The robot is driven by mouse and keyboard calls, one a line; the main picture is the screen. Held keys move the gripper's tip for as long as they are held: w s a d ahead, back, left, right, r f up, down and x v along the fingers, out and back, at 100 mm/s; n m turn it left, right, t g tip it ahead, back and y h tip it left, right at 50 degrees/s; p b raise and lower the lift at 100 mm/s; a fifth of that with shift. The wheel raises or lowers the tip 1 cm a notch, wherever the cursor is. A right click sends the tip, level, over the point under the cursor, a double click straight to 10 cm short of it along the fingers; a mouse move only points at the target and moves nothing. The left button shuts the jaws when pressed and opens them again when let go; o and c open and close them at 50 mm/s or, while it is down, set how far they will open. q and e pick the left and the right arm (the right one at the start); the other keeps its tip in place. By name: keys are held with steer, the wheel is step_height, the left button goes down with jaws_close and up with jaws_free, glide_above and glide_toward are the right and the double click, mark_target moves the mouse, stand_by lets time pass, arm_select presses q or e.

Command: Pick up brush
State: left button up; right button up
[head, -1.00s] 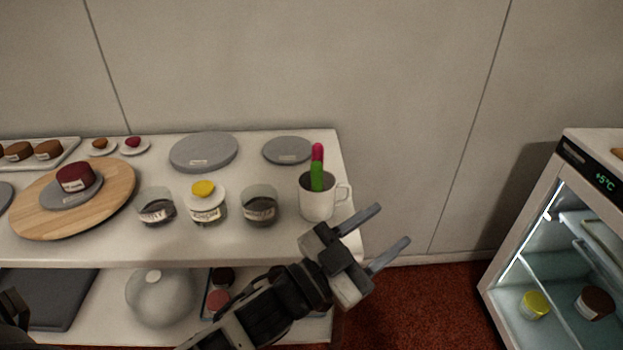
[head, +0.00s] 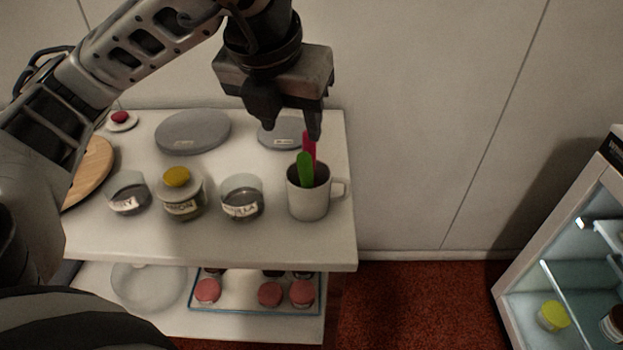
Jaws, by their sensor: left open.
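A white mug (head: 309,198) stands upright near the right end of the table's top. Two handles stick up from it, a green one (head: 305,170) in front and a pink-red one (head: 310,146) behind. I cannot tell which of them is the brush, as the ends inside the mug are hidden. My left gripper (head: 295,127) points down above the mug, open, with nothing between its fingers. Its right fingertip appears just over the top of the pink-red handle; I cannot tell if they touch. My right gripper is not in view.
Labelled glass jars stand left of the mug, including a vanilla jar (head: 242,197) and a yellow-topped lemon jar (head: 179,195). Grey discs, one large (head: 193,132), lie behind. A lower shelf holds a tray (head: 240,304) of pink-topped items. A lit fridge (head: 560,235) stands at right.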

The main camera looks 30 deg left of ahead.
mark_target(301, 160)
arm_select(q)
steer(key=x, duration=0.9)
steer(key=shift+f, duration=0.2)
steer(key=shift+x, duration=2.75)
steer(key=shift+w+r, duration=0.1)
steer(key=shift+w, duration=0.1)
jaws_close()
